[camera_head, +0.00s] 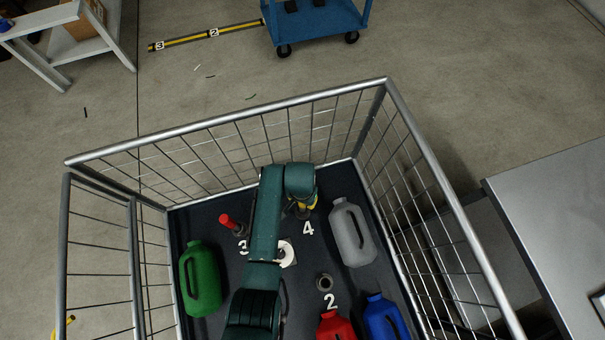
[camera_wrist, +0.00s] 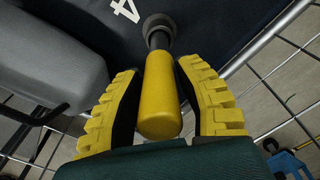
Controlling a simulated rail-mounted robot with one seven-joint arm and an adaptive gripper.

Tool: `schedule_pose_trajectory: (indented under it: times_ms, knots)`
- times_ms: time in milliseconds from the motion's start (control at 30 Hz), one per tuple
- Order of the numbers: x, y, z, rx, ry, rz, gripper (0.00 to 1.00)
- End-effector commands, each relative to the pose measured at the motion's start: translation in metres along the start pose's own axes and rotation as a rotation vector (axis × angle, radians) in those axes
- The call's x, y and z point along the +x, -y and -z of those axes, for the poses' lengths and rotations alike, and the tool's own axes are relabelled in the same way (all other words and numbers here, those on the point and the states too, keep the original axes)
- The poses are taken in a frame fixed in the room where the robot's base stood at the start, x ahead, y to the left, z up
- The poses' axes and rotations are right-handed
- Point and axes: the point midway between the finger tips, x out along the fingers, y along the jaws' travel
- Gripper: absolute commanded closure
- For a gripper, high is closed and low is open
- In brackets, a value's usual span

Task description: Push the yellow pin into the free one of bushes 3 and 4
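The yellow pin (camera_wrist: 160,100) stands between the fingers of my gripper (camera_wrist: 161,70), whose tips close in on its handle from both sides. Its dark shank points into the grey ring of bush 4 (camera_wrist: 157,24), beside the white number 4. How deep the shank sits is hard to tell. In the head view my gripper (camera_head: 305,207) is above the number 4, with the pin and bush mostly hidden by my arm. A red pin (camera_head: 229,221) stands tilted in the picture at bush 3 (camera_head: 241,231), which it appears to occupy.
Bush 2 (camera_head: 324,283) is open and empty. A grey jug (camera_head: 352,232), green jug (camera_head: 200,278), red jug (camera_head: 335,326) and blue jug (camera_head: 384,318) stand around. A white disc (camera_head: 288,253) lies by my arm. A wire-mesh cage (camera_head: 230,118) encloses the dark floor.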

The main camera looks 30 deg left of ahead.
Motion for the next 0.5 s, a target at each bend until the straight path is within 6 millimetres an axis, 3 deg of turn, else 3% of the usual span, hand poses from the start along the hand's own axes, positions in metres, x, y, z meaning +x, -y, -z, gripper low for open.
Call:
schedule_pose_trajectory:
  times_ms: [67,367,500]
  knots:
    - [-0.001,0.000,0.001,0.000,-0.001,0.000,0.51]
    - [-0.001,0.000,0.000,0.000,0.001,0.000,0.51]
    - [-0.018,0.000,0.001,0.000,-0.003,0.001,0.51]
